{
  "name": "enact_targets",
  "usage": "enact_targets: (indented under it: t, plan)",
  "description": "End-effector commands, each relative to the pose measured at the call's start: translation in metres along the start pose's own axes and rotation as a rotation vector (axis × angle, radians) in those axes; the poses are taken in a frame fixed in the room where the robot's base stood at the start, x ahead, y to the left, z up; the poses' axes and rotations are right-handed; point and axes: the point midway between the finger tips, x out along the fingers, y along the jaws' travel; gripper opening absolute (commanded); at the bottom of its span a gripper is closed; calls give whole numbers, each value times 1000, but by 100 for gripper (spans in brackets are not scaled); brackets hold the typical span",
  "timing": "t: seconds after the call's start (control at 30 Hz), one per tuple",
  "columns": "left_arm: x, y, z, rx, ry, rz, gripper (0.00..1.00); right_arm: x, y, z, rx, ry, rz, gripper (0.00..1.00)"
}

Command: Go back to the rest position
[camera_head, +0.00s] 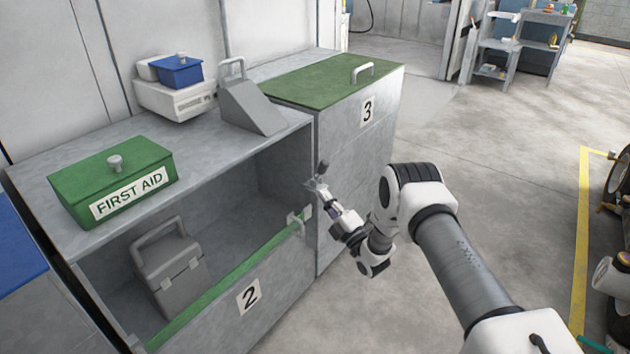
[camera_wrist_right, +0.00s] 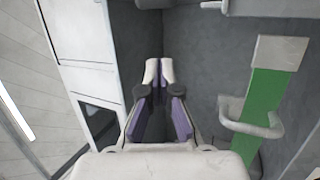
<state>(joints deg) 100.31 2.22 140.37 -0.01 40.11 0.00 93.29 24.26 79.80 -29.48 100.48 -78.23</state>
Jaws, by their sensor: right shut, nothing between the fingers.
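My right gripper (camera_head: 318,186) is shut and empty. It is near the right edge of the open cabinet marked 2 (camera_head: 205,300), above and to the right of the handle (camera_head: 297,222) on its green-edged front panel. In the right wrist view the fingertips (camera_wrist_right: 158,72) are together, with nothing between them. The handle (camera_wrist_right: 248,118) and green strip (camera_wrist_right: 268,95) are to the right there, apart from the fingers. My left gripper is not in view.
A grey case (camera_head: 170,270) stands inside cabinet 2. A green first aid box (camera_head: 112,180), a blue box (camera_head: 178,71) and a grey wedge-shaped object (camera_head: 250,107) stand on top. Cabinet 3 (camera_head: 345,190), closed, adjoins. Open floor (camera_head: 500,180) lies to the right.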

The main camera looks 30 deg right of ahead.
Motion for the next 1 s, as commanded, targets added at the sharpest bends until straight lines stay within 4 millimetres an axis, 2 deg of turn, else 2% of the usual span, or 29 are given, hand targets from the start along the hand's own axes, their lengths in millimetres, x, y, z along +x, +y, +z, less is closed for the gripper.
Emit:
enact_targets:
  t: [0.1,0.2,0.77,0.87,0.93,1.0]
  plan:
    - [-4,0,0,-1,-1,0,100,-16,1,0,1,1,-1,0]
    - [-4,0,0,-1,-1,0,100,-22,1,0,1,1,0,0]
    - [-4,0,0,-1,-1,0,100,-19,3,-2,1,6,7,0]
    - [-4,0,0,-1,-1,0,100,-5,5,-25,15,42,14,0]
    - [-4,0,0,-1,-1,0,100,-4,-3,-60,59,65,-30,0]
    - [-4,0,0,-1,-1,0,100,-22,-27,-98,132,43,-177,0]
